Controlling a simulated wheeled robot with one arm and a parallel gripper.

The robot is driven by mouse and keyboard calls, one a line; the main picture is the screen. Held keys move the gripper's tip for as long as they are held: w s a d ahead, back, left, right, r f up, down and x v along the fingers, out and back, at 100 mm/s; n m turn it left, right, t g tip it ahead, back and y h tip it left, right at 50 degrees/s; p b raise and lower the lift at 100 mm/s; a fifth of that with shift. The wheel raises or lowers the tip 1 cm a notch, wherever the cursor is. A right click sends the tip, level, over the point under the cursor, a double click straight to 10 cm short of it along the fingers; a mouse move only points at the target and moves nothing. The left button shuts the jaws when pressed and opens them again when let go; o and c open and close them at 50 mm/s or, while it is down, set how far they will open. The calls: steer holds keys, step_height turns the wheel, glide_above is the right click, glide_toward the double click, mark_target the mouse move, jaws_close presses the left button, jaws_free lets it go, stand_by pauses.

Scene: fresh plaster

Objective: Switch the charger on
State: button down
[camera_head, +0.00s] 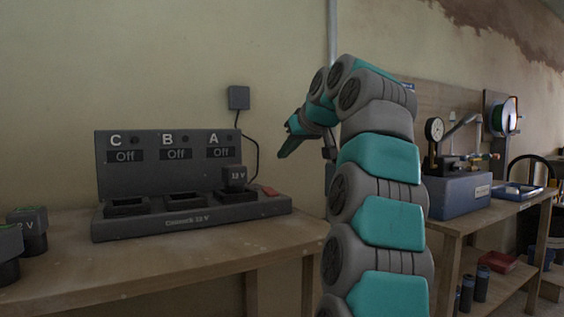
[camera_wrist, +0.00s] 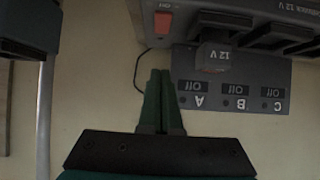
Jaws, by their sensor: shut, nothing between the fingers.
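The dark grey charger (camera_head: 190,215) stands on the wooden bench, with bays under displays C, B and A that all read Off. A 12 V battery (camera_head: 234,178) sits in the bay under A; the other two bays look empty. The red switch (camera_head: 269,191) is at the right end of the charger's base. It also shows in the upside-down wrist view (camera_wrist: 164,22), with a small label beside it. My gripper (camera_head: 284,148) is shut and empty, above and to the right of the switch. Its green fingertips (camera_wrist: 160,73) are apart from the switch in the wrist view.
A wall socket box (camera_head: 238,97) has a cable running down behind the charger. More batteries (camera_head: 33,231) stand at the bench's left end. A second bench on the right holds a blue box (camera_head: 460,194) with a gauge.

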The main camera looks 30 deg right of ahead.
glide_above(270, 191)
steer(key=s, duration=0.1)
step_height(270, 191, down, 5)
steer(key=shift+s+d+r, duration=0.15)
steer(key=shift+w+f+b, duration=0.2)
steer(key=shift+f, duration=0.75)
steer(key=shift+w+f+b, duration=0.15)
steer(key=shift+w+f, duration=0.05)
steer(key=shift+f, duration=0.7)
steer(key=shift+w+r+p, duration=0.1)
steer(key=shift+p, duration=0.5)
steer(key=shift+w+g+p, duration=0.1)
steer(key=shift+g+p, duration=0.3)
steer(key=shift+p, duration=0.2)
steer(key=shift+f, duration=0.4)
steer(key=shift+w+r, duration=0.1)
steer(key=shift+w, duration=0.05)
